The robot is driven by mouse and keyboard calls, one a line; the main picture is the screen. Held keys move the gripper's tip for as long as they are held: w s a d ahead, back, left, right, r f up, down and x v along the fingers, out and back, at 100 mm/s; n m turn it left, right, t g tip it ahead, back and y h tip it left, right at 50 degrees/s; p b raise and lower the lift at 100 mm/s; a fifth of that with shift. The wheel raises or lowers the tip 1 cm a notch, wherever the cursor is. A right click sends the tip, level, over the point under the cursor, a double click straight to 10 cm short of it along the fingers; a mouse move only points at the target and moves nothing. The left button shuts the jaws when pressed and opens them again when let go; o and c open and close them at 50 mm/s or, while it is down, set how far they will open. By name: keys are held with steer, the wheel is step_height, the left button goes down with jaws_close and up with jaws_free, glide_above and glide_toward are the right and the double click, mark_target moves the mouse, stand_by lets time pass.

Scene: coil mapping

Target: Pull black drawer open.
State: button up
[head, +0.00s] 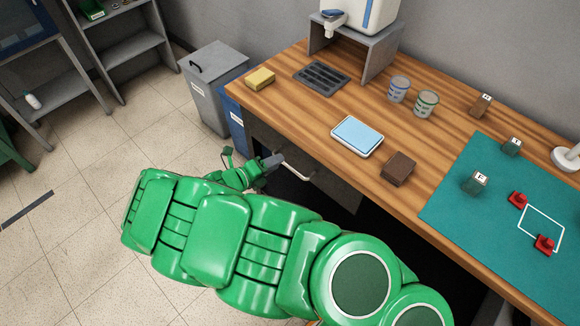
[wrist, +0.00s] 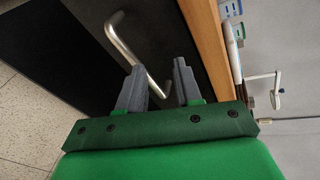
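The black drawer (head: 328,186) is under the wooden tabletop, with its front close beneath the table edge. It has a silver bar handle (head: 296,168). The wrist view shows the dark drawer front (wrist: 175,35) and the bent metal handle (wrist: 128,45). My gripper (head: 272,162) is at the left end of the handle. In the wrist view my gripper (wrist: 162,78) has its two grey fingers apart, with one end of the handle reaching between them. A gap shows beside the right finger; whether the left finger touches the bar I cannot tell.
The wooden table (head: 290,95) overhangs the drawer. A grey bin (head: 212,85) and a blue bin (head: 236,122) stand at its left end. A blue-topped scale (head: 357,136) and a brown block (head: 398,168) lie above the drawer.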

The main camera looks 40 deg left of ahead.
mark_target(289, 168)
step_height(289, 168, down, 4)
steer(key=s+d+n+t+y, duration=0.1)
steer(key=s+d+n, duration=0.1)
steer(key=n, duration=0.3)
steer(key=shift+x, duration=3.9)
steer(key=shift+a, duration=0.1)
jaws_close()
